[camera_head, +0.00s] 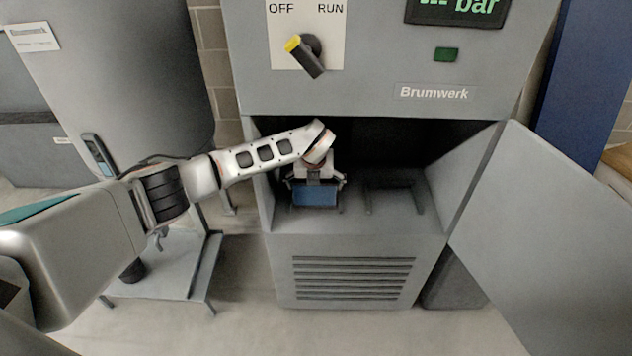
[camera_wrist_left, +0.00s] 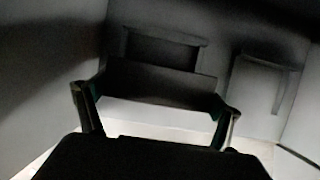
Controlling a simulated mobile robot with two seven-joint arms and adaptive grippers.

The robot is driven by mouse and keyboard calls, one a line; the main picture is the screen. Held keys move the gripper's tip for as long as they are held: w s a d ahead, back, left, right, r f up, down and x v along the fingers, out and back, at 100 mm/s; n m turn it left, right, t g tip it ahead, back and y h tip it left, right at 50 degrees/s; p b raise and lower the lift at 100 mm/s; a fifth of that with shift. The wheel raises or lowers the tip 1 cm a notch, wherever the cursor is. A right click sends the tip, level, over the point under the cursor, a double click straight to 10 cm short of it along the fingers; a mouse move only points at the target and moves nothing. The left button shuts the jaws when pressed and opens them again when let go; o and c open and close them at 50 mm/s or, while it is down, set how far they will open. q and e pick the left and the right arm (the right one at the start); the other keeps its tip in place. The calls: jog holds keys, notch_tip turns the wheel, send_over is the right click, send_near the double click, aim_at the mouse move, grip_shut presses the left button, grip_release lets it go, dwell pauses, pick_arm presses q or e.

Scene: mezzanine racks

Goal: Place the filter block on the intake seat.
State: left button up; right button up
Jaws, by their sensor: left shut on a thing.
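My left gripper (camera_head: 317,184) reaches into the open bay of the Brumwerk machine, in the bay's left part. It is shut on the filter block (camera_head: 315,195), whose blue face shows between the fingers in the head view. In the left wrist view the block (camera_wrist_left: 150,113) spans the two fingers as a dark and pale grey bar. A dark raised frame (camera_head: 395,188), perhaps a seat, stands on the bay floor to the right of the block. In the left wrist view a dark rectangular recess (camera_wrist_left: 160,50) lies just beyond the block. I cannot tell which one is the intake seat, or whether the block touches anything.
The bay's door (camera_head: 550,230) stands open at the right. The bay's left wall (camera_head: 262,190) is close beside my gripper. A selector knob (camera_head: 306,52) sits above the bay. A low grey stand (camera_head: 180,275) is on the floor at the left.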

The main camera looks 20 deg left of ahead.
pick_arm(q)
jog(key=shift+w, duration=0.3)
jog(key=w, duration=0.1)
jog(key=w+f+b, duration=0.1)
jog(key=w+a+b, duration=0.1)
jog(key=shift+f, duration=0.25)
jog(key=shift+r, duration=0.15)
jog(key=shift+f, duration=0.2)
jog(key=o, duration=0.9)
